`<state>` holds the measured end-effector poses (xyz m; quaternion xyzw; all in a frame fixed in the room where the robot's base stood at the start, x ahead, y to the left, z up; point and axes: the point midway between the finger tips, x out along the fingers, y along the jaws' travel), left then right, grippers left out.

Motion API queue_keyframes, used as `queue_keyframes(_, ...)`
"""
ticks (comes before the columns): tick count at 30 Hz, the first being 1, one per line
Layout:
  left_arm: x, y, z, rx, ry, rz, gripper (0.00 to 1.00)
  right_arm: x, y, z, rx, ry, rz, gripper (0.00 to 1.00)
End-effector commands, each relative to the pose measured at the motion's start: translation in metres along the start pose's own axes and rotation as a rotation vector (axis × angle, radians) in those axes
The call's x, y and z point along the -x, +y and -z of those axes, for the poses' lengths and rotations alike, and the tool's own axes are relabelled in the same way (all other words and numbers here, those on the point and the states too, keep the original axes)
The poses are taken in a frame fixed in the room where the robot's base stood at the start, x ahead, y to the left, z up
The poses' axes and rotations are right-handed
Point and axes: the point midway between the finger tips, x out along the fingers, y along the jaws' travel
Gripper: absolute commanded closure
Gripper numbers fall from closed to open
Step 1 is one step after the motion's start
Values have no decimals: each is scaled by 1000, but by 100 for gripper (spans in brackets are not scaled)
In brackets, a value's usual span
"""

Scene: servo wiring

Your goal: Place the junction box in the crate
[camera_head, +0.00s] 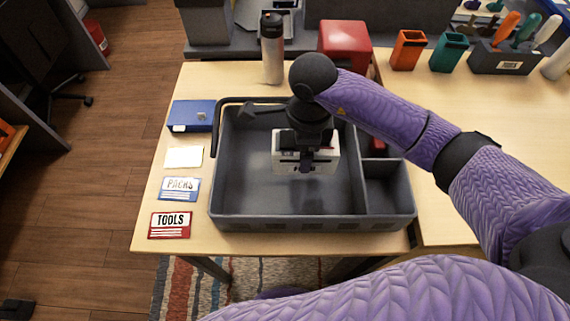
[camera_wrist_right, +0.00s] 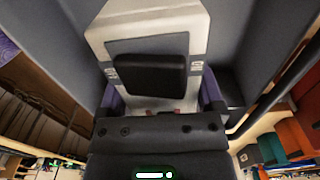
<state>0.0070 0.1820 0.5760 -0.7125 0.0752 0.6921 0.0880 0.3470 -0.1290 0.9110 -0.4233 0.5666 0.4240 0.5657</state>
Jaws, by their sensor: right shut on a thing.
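The junction box (camera_head: 322,163) is a white, boxy thing inside the outline of the grey crate (camera_head: 310,222), over its large left compartment. My right gripper (camera_head: 305,150) comes down from above and is shut on the box. In the right wrist view the white box (camera_wrist_right: 195,25) sits between the fingers of the gripper (camera_wrist_right: 160,95), with grey crate walls around it. I cannot tell whether the box touches the crate floor. My left gripper is not in view.
The crate has smaller compartments on its right, with a red thing (camera_head: 378,146) in one. Left of it lie a blue case (camera_head: 190,114) and several cards (camera_head: 170,225). Behind stand a steel bottle (camera_head: 272,50), a red box (camera_head: 345,42) and orange and teal holders (camera_head: 408,50).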

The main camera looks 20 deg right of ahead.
Motion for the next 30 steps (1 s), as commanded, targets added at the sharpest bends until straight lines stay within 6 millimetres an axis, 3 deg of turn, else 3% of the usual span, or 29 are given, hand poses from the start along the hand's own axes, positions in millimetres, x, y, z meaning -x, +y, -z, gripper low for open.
queue_keyframes(9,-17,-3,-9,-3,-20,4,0,-53,0,0,1,0,-2,92)
queue_keyframes(18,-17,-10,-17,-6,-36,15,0,-54,-1,0,2,0,1,92)
queue_keyframes(19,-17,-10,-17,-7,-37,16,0,-54,0,0,2,0,1,11)
queue_keyframes(21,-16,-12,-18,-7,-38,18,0,-53,0,0,2,0,1,0)
queue_keyframes(27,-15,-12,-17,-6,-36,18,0,-52,0,0,2,0,1,0)
queue_keyframes(30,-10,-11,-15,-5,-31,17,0,-40,-1,0,2,-1,3,0)
